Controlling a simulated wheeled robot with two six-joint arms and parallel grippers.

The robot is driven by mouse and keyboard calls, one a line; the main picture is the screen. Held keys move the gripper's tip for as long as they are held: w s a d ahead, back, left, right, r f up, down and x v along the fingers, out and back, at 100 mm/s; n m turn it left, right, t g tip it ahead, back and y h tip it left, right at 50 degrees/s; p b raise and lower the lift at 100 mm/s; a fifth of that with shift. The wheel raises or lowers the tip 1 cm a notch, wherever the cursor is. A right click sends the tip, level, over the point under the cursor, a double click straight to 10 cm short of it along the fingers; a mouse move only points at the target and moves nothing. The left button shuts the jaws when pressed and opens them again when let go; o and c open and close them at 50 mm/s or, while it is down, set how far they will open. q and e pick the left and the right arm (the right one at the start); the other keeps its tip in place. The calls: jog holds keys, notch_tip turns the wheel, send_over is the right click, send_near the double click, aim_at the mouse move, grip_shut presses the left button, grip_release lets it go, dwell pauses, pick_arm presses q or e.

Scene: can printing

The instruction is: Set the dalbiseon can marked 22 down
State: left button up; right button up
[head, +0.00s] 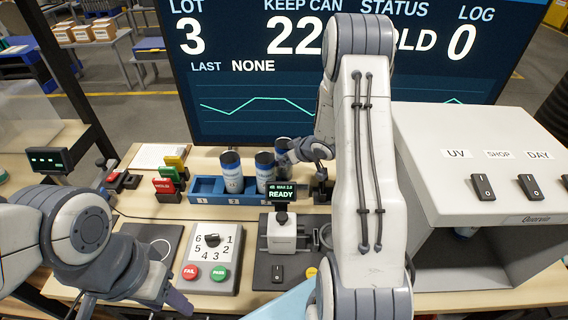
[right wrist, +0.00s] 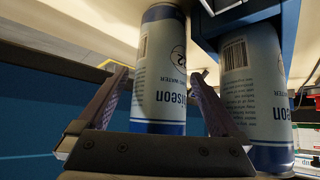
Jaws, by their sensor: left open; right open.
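The dalbiseon can marked 22 (right wrist: 163,70) stands between the two fingers of my right gripper (right wrist: 161,76) in the right wrist view, where it appears upside down. The fingers are open, with one on each side of it. In the head view this can (head: 283,158) is partly hidden by my right gripper (head: 296,153), at the right part of the blue rack (head: 215,198). I cannot tell whether its base is in the rack or on the table behind. My left gripper (head: 135,306) is open and empty at the lower left, low over the front of the table.
Two other cans stand in the rack, one on the left (head: 231,172) and one in the middle (head: 264,170). A dial box (head: 210,255), a small device reading READY (head: 283,232) and a grey-white booth (head: 470,135) take up the table. A large screen (head: 250,110) stands behind.

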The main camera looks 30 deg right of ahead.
jog(key=c, duration=1.4)
